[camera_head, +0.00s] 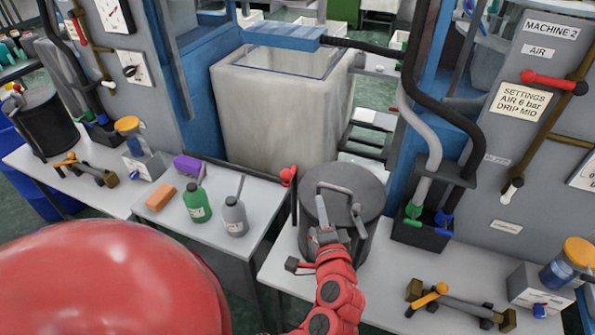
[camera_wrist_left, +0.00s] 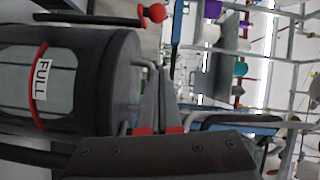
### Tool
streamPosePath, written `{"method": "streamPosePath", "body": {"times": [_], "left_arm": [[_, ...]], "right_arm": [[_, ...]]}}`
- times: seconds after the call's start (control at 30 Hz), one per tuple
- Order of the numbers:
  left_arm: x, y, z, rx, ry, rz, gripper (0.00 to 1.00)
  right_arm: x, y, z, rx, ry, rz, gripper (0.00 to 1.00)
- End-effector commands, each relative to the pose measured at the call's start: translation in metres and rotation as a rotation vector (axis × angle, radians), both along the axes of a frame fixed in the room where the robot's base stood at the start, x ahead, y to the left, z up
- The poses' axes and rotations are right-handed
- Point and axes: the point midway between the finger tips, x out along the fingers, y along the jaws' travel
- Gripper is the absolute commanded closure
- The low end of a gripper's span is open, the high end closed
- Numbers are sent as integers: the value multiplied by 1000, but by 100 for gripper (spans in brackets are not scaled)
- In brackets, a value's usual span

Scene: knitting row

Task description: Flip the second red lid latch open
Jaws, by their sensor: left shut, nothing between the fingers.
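A dark grey round pot (camera_head: 343,190) with a lid and a bent grey handle stands on the right-hand bench. A red ball knob (camera_head: 289,174) on a dark bar sits at the pot's left edge. In the left wrist view the knob (camera_wrist_left: 153,13) is on a black lever beside the lid, and the pot (camera_wrist_left: 110,75) has a FULL label. My left gripper (camera_head: 322,212) is over the near part of the lid, close to the handle. Its fingers are shut and empty, apart from the knob. Contact with the handle is unclear. My right gripper is out of view.
A green bottle (camera_head: 196,204), a grey bottle (camera_head: 234,216), an orange block (camera_head: 160,197) and a purple block (camera_head: 187,165) stand on the middle bench. Hoses enter a black holder (camera_head: 430,232) right of the pot. Another dark pot (camera_head: 42,122) stands far left.

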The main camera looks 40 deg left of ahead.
Motion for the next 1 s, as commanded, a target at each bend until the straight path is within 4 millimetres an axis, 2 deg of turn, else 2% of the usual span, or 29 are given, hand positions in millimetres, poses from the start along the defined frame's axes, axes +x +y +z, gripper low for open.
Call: {"method": "streamPosePath", "body": {"times": [0.17,0.5,0.73,1.0], "left_arm": [[19,19,3,-3,-1,6,100],[72,67,-2,-3,2,5,100],[55,93,-9,0,1,0,100],[52,98,-13,-1,0,-2,100]], "right_arm": [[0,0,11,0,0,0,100],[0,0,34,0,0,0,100],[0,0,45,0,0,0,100],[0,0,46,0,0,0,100]]}}
